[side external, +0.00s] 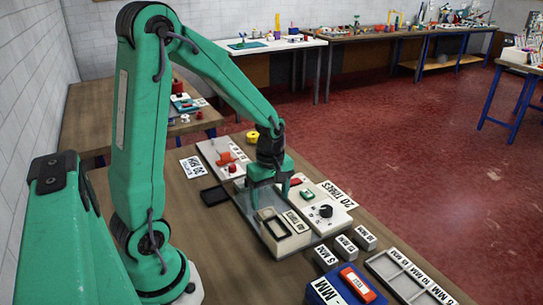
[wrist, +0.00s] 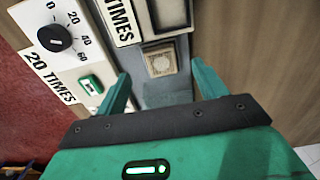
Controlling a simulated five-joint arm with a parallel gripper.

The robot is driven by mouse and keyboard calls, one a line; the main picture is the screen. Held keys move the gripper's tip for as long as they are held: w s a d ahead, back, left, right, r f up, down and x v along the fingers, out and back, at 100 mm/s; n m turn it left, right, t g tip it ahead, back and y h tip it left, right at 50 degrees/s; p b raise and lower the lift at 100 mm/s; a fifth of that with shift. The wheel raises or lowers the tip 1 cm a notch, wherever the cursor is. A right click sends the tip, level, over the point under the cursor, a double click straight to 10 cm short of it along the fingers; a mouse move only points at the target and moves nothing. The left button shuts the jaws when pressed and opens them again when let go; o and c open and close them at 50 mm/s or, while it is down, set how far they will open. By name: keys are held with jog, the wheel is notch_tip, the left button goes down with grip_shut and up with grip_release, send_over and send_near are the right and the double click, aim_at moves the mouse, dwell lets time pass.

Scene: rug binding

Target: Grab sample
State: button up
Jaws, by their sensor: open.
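A small beige square piece (wrist: 161,62), which looks like the sample, sits in a grey metal holder (wrist: 168,92) in the wrist view. My gripper (wrist: 161,74) is open, with one green finger on each side of the holder and the beige piece between or just beyond the fingertips. Contact cannot be told. In the side view my gripper (side external: 268,196) points down over the grey machine bed, and its fingers hide the beige piece there.
A white dial panel (side external: 334,198) marked 20 TIMES stands right of my gripper. A black-rimmed frame (side external: 272,226) lies in front. A black tray (side external: 214,196) lies left. Labelled blocks (side external: 345,246), a blue box (side external: 325,292) and a divided tray (side external: 384,262) are nearer the camera.

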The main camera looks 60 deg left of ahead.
aim_at(270, 216)
jog(key=shift+f, duration=0.45)
jog(key=shift+f, duration=2.6)
jog(key=c, duration=1.1)
jog(key=shift+o, duration=0.2)
jog(key=shift+a+r, duration=0.1)
jog(key=shift+r, duration=0.05)
notch_tip(270, 216, up, 10)
